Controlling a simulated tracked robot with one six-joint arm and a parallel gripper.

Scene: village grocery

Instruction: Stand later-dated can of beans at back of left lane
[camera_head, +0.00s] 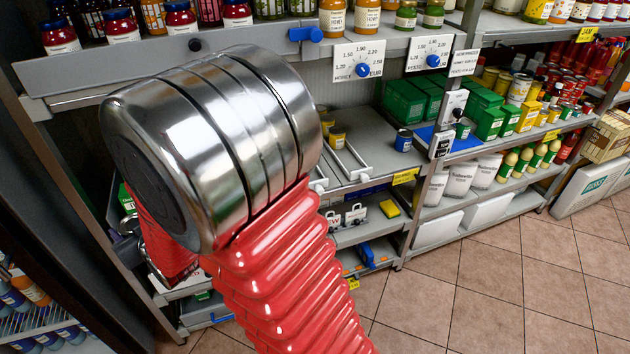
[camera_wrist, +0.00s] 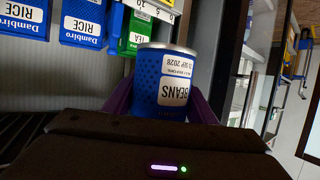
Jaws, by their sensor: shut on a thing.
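A blue can of beans (camera_wrist: 150,72) is held between the purple fingers of my gripper (camera_wrist: 163,103) in the wrist view. Its white label reads BEANS and SEP 2028; the day is hard to read. The label appears upside down, like the rice packs behind it. In the head view my arm covers my gripper, the held can and the left part of the shelf. Two yellow-labelled cans (camera_head: 337,137) stand beside the arm on the grey shelf (camera_head: 372,130), near metal lane rails (camera_head: 356,157). A blue can (camera_head: 403,140) stands farther right there.
Blue rice packs (camera_wrist: 84,22) and a green tea pack (camera_wrist: 138,32) are close beyond the held can. Jars (camera_head: 335,18) stand on the shelf above, with dial price signs (camera_head: 358,62) below them. Green boxes (camera_head: 405,100) stand at the back right. The tiled floor (camera_head: 490,270) is clear.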

